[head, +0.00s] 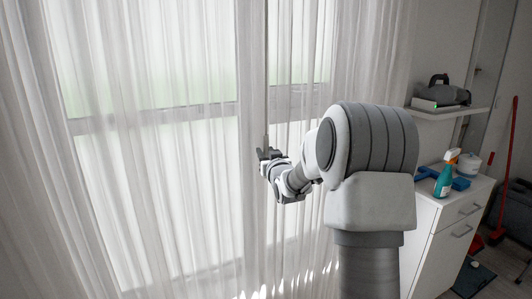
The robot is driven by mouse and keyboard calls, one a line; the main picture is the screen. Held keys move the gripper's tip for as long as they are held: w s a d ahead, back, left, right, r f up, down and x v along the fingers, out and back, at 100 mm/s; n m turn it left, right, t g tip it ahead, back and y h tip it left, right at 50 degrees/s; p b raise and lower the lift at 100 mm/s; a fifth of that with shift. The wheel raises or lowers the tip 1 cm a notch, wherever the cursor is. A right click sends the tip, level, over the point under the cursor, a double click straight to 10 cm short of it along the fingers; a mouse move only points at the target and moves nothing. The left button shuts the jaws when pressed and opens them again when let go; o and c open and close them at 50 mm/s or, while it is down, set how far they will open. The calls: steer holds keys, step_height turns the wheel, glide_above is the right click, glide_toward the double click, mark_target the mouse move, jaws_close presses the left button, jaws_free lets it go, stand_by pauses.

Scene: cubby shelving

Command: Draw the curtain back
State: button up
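Sheer white curtains (180,60) hang in vertical folds over a bright window, from the left edge to right of the middle. A thin grey vertical rod (266,100) hangs in front of the fabric near the middle, and its lower end reaches my gripper. My gripper (267,154) is in front of the curtain with its dark fingertips at the rod's lower end. The fingers are small and partly covered by the wrist, so I cannot tell whether they are closed on the rod. The upper ends of the curtain and rod are out of view.
On the right stands a white drawer cabinet (440,240) with a spray bottle (446,175) and a blue tool (460,183) on top. A shelf (447,112) above holds a dark appliance (440,93). A red-handled broom (506,165) leans at far right.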

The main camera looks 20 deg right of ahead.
jaws_close()
stand_by(1.5)
